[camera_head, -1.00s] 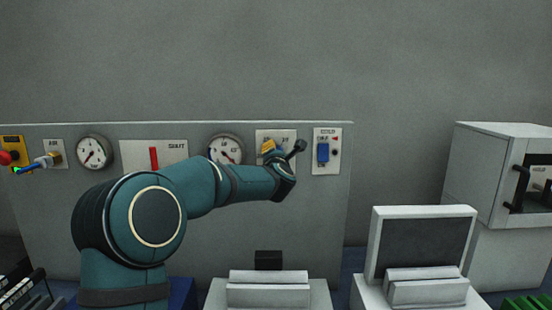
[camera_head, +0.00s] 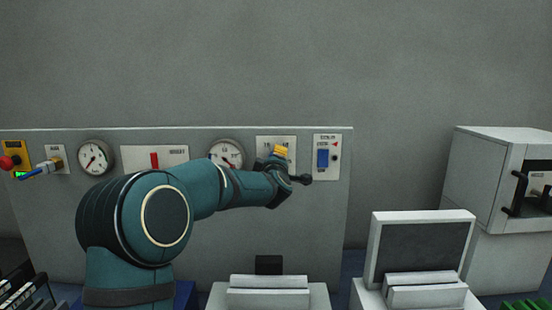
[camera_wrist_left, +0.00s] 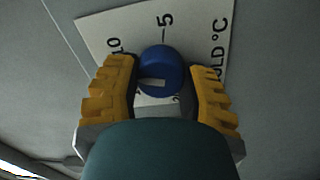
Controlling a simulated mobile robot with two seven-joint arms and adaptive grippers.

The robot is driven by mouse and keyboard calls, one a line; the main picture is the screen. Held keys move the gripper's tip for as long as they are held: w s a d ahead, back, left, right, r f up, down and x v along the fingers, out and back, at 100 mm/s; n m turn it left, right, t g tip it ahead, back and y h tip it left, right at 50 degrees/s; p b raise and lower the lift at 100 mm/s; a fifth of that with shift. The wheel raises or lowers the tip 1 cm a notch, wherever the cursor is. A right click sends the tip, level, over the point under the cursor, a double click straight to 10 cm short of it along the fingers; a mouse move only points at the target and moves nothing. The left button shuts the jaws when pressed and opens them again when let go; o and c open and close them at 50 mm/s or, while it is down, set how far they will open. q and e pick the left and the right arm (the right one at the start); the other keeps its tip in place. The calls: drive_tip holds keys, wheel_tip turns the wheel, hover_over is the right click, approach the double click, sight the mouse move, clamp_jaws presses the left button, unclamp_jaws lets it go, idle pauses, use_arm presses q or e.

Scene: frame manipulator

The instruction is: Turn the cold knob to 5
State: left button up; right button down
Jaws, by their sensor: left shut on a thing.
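The cold knob (camera_wrist_left: 161,72) is a round blue dial with a short white mark on its face. It sits on a white label plate (camera_wrist_left: 115,30) printed with 10, 5 and part of "COLD °C". My left gripper (camera_wrist_left: 163,85) has its yellow fingers on either side of the knob and is shut on it. The 5 is above the knob in the left wrist view, while the white mark lies low on the knob's face. In the head view, my left gripper (camera_head: 280,151) is at the plate (camera_head: 263,141) and hides the knob. My right gripper is not in view.
The grey panel (camera_head: 230,265) also carries two round gauges (camera_head: 95,157) (camera_head: 226,153), a red handle (camera_head: 154,160) and a blue switch (camera_head: 323,158) just right of my gripper. A yellow box with a red button (camera_head: 7,162) is at far left. A white cabinet (camera_head: 480,165) stands right.

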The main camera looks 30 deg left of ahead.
use_arm(q)
drive_tip(key=m+p, duration=0.2)
drive_tip(key=m, duration=0.3)
drive_tip(key=shift+a+r+m+p, duration=0.1)
drive_tip(key=shift+r+m+p, duration=0.05)
drive_tip(key=shift+m+p, duration=0.2)
drive_tip(key=m+p, duration=0.3)
drive_tip(key=m, duration=0.2)
drive_tip(key=shift+r+m, duration=0.1)
drive_tip(key=shift+m, duration=0.15)
drive_tip(key=m, duration=0.2)
drive_tip(key=shift+m+p, duration=0.3)
drive_tip(key=shift+p, duration=0.1)
drive_tip(key=shift+m+g, duration=0.3)
drive_tip(key=shift+m, duration=1.5)
drive_tip(key=shift+r, duration=0.1)
drive_tip(key=o, duration=1.2)
drive_tip(key=shift+h, duration=0.3)
drive_tip(key=shift+o, duration=0.2)
drive_tip(key=shift+f, duration=0.2)
